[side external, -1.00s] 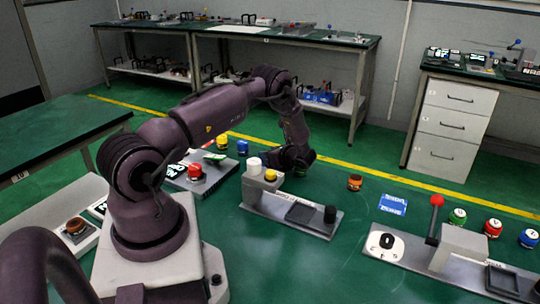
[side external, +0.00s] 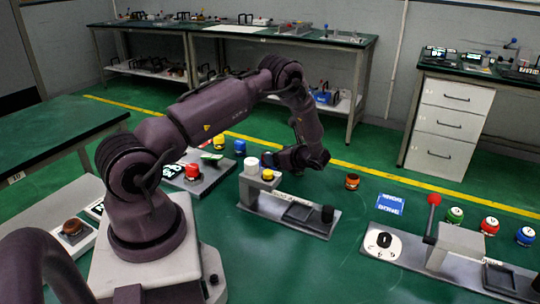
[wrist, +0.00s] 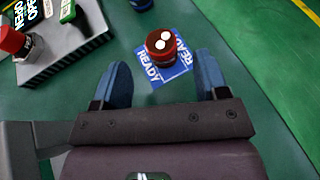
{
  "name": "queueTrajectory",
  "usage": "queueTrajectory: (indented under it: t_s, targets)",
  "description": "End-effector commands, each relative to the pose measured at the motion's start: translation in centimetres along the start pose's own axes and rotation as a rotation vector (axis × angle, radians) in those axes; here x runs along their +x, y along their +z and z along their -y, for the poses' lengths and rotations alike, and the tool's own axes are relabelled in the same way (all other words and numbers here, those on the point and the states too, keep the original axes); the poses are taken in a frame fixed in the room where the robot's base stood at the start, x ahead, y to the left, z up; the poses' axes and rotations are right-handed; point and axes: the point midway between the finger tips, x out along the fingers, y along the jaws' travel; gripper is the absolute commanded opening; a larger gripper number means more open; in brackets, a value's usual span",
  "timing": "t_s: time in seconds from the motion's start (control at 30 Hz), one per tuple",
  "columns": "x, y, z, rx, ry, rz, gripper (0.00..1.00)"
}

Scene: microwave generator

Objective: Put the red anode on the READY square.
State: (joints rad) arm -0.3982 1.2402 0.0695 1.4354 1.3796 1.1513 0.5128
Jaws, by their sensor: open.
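In the wrist view, the red anode (wrist: 161,43), a short cylinder with bright white spots on top, stands upright over the blue READY square (wrist: 150,76). White READY lettering shows at its left and right. My gripper (wrist: 162,66) is open, its two blue fingers apart and empty. The anode lies ahead of the fingertips, with visible space on both sides. In the side view, my gripper (side external: 275,160) is low behind the grey fixture, and I cannot make out the anode or its square there.
A grey box with a red button (wrist: 12,40) and a green part (wrist: 67,10) is at the upper left in the wrist view. In the side view, a grey fixture (side external: 300,227) stands before my gripper. A blue card (side external: 390,203) and another red cylinder (side external: 490,225) lie right.

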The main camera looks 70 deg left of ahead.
Motion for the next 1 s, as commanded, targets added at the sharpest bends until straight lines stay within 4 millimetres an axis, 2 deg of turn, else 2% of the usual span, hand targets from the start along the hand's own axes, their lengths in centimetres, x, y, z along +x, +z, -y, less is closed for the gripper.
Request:
queueTrajectory:
  t_s: [0.03, 0.2, 0.37, 0.47, 0.57, 0.67, 0.87, 1.0]
  targets:
    - [-1.2, 0.0, 0.1, 0.000, -0.005, 0.000, 0.67]
    - [-4.1, 0.0, 0.1, -0.001, -0.002, 0.000, 0.67]
    - [-5.5, 0.1, 0.0, -0.005, 0.000, -0.002, 0.67]
    - [-6.8, 1.2, 0.0, -0.044, 0.005, -0.026, 0.67]
    - [-9.3, 3.7, -0.2, -0.144, 0.018, -0.090, 0.67]
    - [-12.9, 6.9, -1.2, -0.284, 0.040, -0.191, 0.67]
    - [-20.2, 12.5, -5.3, -0.575, 0.095, -0.440, 0.67]
    - [-24.8, 15.4, -9.3, -0.759, 0.139, -0.630, 0.67]
